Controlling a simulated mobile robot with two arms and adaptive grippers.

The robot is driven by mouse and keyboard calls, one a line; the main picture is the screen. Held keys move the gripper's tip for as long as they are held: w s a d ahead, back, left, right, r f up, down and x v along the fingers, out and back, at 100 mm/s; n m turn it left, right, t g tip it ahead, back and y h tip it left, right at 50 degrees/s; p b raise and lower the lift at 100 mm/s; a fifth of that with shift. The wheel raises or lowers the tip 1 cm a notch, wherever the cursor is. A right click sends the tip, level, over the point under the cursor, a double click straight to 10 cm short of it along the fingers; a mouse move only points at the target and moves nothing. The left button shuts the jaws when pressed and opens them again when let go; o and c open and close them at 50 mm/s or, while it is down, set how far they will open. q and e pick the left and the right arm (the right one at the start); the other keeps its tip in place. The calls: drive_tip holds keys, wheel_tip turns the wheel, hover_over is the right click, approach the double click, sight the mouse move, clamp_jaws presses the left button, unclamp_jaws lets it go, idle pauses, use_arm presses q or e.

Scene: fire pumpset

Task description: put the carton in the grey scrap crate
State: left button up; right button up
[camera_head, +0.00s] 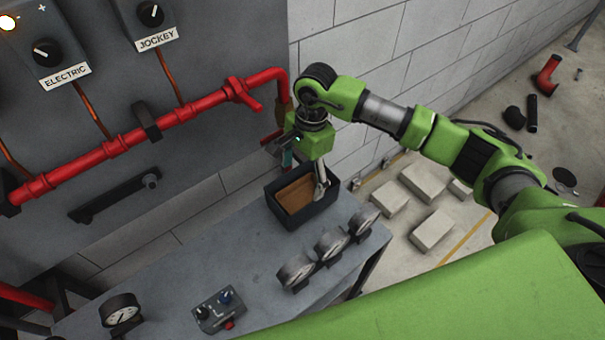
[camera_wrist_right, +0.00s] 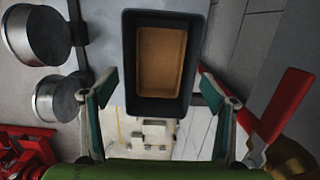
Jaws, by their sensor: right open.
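The brown carton (camera_head: 296,193) lies inside the dark grey scrap crate (camera_head: 316,211) at the far end of the grey bench. In the right wrist view the carton (camera_wrist_right: 162,62) lies flat within the walls of the crate (camera_wrist_right: 160,106). My right gripper (camera_head: 305,168) is over the crate, pointing down. Its fingers (camera_wrist_right: 155,92) are spread apart with nothing between them. One finger hides part of the crate's inside in the head view. My left gripper is out of view.
Several round gauges (camera_head: 331,246) stand on the bench near the crate. A small control box (camera_head: 217,309) sits further forward. A red pipe (camera_head: 140,135) with a valve handle (camera_head: 245,95) runs along the panel close to my right gripper. Pale blocks (camera_head: 432,230) lie on the floor.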

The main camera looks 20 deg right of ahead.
wheel_tip(320, 180, up, 12)
drive_tip(key=d, duration=0.1)
drive_tip(key=shift+w+d, duration=0.2)
drive_tip(key=shift+w, duration=0.05)
drive_tip(key=shift+s+f, duration=0.1)
drive_tip(key=shift+f, duration=0.05)
idle(0.6)
